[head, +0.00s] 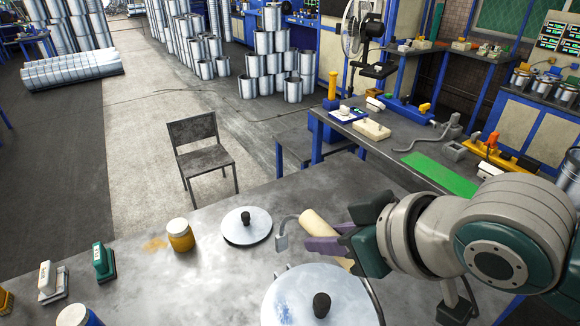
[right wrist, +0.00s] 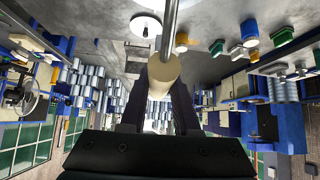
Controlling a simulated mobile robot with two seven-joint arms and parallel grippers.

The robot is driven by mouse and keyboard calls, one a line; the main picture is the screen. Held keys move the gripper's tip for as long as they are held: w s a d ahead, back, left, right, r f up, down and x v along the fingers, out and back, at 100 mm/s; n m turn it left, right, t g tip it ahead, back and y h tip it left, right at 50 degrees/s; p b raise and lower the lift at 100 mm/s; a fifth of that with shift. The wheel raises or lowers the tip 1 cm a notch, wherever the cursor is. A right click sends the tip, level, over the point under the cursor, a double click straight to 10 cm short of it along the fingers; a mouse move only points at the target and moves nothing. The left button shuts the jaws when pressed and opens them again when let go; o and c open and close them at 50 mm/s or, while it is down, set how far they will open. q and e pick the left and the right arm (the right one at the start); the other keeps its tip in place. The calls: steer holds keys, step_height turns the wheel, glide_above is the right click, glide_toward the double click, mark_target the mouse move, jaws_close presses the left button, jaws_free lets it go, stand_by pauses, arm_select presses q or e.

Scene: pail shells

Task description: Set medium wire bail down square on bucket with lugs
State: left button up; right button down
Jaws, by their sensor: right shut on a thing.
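My right gripper (head: 318,246) reaches in from the right with its purple fingers shut on the pale wooden grip (head: 319,226) of the wire bail. The bail's grey wire (head: 290,219) bends down from the grip to a flat end (head: 281,241) above the table. In the right wrist view, the grip (right wrist: 166,68) sits between the fingers and a metal rod (right wrist: 170,28) runs up from it. Below the gripper in the head view is a round silver top with a black knob (head: 300,296); whether it covers the bucket with lugs cannot be told. My left gripper is not in view.
A smaller knobbed lid (head: 258,235) lies on the grey table (head: 210,285). A chair (head: 198,148) and a side bench (head: 400,160) stand beyond.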

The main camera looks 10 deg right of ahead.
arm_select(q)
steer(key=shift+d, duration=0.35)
arm_select(e)
steer(key=shift+d, duration=0.2)
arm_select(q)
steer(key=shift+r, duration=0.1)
arm_select(e)
steer(key=shift+r+p, duration=0.1)
steer(key=shift+p, duration=0.2)
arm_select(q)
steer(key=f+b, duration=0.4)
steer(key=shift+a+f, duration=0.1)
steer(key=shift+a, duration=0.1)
arm_select(e)
step_height(320, 180, down, 6)
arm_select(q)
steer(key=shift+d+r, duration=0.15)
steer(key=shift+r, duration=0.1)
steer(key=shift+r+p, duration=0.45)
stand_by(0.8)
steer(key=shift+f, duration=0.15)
